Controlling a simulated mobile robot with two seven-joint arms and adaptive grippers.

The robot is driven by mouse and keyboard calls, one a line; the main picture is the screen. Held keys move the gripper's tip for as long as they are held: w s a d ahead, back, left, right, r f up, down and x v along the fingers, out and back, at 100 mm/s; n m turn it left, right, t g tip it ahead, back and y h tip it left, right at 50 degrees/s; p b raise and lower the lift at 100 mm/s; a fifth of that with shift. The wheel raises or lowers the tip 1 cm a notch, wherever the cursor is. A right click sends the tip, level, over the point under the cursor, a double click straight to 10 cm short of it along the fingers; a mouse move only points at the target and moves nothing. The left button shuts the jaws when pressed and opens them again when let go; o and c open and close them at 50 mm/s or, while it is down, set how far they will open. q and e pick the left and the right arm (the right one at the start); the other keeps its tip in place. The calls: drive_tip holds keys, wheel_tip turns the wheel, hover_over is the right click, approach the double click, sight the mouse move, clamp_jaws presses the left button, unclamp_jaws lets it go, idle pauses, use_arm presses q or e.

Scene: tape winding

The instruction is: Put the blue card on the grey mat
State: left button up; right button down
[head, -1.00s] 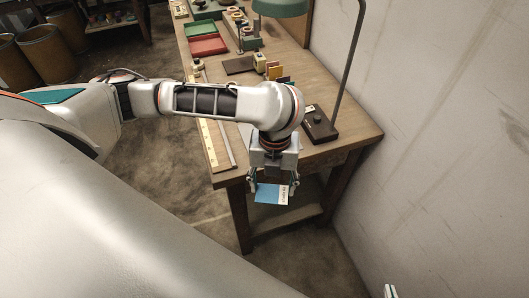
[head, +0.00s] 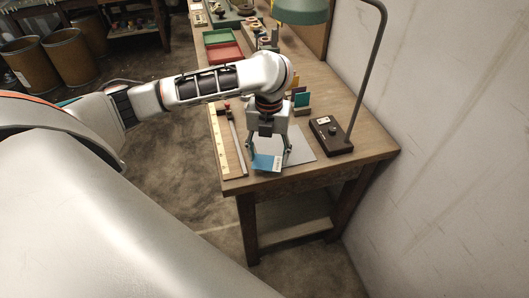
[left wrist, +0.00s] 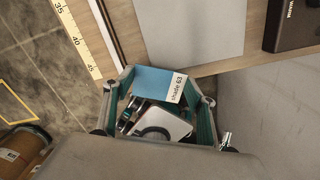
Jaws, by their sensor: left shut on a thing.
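The blue card (head: 263,162) has a white label strip at one end. It also shows in the left wrist view (left wrist: 152,82), where the strip reads "shade 63". My left gripper (head: 268,154) is shut on the card and points down at the table's front edge. The grey mat (head: 301,149) lies flat on the table just behind and to the right of the gripper, partly hidden by it. My right gripper is not in view.
A yellow ruler (head: 219,150) and a metal rail lie left of the mat. A lamp with a dark base (head: 331,136) stands to the right. Upright coloured cards (head: 301,99) and red and green trays (head: 224,52) are farther back. A wall closes the right side.

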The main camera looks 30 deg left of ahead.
sight(264, 152)
use_arm(q)
drive_tip(key=shift+w+a, duration=0.75)
drive_tip(key=shift+a, duration=0.05)
drive_tip(key=shift+w+a+f+b, duration=0.3)
drive_tip(key=shift+a+f+b, duration=0.1)
drive_tip(key=shift+f, duration=0.25)
drive_tip(key=shift+w+a+f+b, duration=0.25)
drive_tip(key=shift+a+f, duration=0.1)
drive_tip(key=shift+f, duration=0.25)
drive_tip(key=shift+w+p, duration=0.1)
drive_tip(key=shift+p, duration=0.35)
drive_tip(key=shift+f, duration=0.3)
drive_tip(key=shift+f, duration=0.25)
drive_tip(key=shift+f, duration=0.35)
drive_tip(key=o, duration=0.8)
drive_tip(key=shift+f, duration=0.1)
